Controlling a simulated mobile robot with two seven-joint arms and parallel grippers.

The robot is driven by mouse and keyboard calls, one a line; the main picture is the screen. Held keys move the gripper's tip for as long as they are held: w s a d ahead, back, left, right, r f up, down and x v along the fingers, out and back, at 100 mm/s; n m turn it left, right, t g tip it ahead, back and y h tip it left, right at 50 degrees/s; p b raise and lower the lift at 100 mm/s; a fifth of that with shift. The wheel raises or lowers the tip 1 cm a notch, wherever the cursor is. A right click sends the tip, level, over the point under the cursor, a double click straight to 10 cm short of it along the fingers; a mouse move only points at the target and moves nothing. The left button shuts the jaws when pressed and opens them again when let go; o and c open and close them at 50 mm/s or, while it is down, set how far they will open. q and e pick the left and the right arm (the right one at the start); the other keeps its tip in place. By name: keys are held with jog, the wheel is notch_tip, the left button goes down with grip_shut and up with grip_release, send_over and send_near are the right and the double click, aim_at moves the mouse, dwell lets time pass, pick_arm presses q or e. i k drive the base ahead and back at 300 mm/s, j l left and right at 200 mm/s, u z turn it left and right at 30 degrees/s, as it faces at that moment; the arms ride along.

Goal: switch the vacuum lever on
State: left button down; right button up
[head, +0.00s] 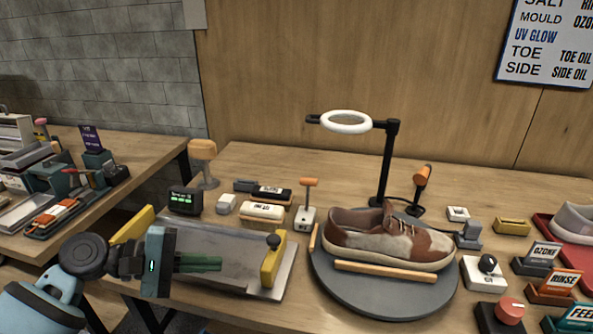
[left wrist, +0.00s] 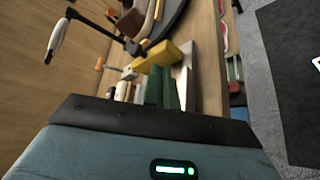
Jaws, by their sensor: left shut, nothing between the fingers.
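A small lever (head: 309,198) with an orange cross handle stands upright on a white base, left of the turntable; I cannot read any label that names it the vacuum lever. It also appears in the left wrist view (left wrist: 122,71), beyond my fingers. My left gripper (head: 218,263) is shut and empty, its green fingers pointing right over the grey tray. The fingers show in the left wrist view (left wrist: 164,84), pointing toward the yellow block (head: 272,262) with a black knob. The gripper is left of and nearer than the lever, apart from it. My right gripper is not in view.
A stained sneaker (head: 388,238) sits on a round grey turntable (head: 375,298) right of the lever. A ring lamp (head: 346,122) stands behind it. The grey tray (head: 215,245) lies beneath my left gripper. Brushes (head: 262,211) and a dark display box (head: 185,200) stand behind the tray.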

aim_at(309, 182)
jog(key=i+l, duration=0.2)
jog(key=i, duration=0.2)
jog(key=i+l, duration=0.2)
jog(key=i, duration=0.25)
